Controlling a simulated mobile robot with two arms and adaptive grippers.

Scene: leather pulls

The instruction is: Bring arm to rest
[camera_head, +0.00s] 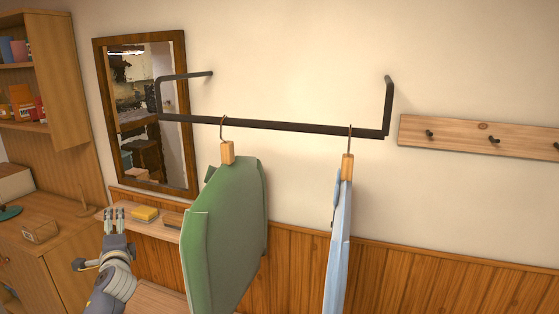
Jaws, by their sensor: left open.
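My left gripper (114,219) is at the lower left, fingers pointing up and spread open, with nothing between them. It shows in front of a small wooden shelf (170,232), left of the green garment. The green garment (225,235) hangs by a hanger with a wooden block from the black wall rail (275,126). A light blue garment (338,245) hangs from the same rail further right, seen nearly edge-on. My left gripper is apart from both garments. My right gripper is not in view.
A framed mirror (185,110) hangs at the left. A peg board (460,137) is on the right wall.

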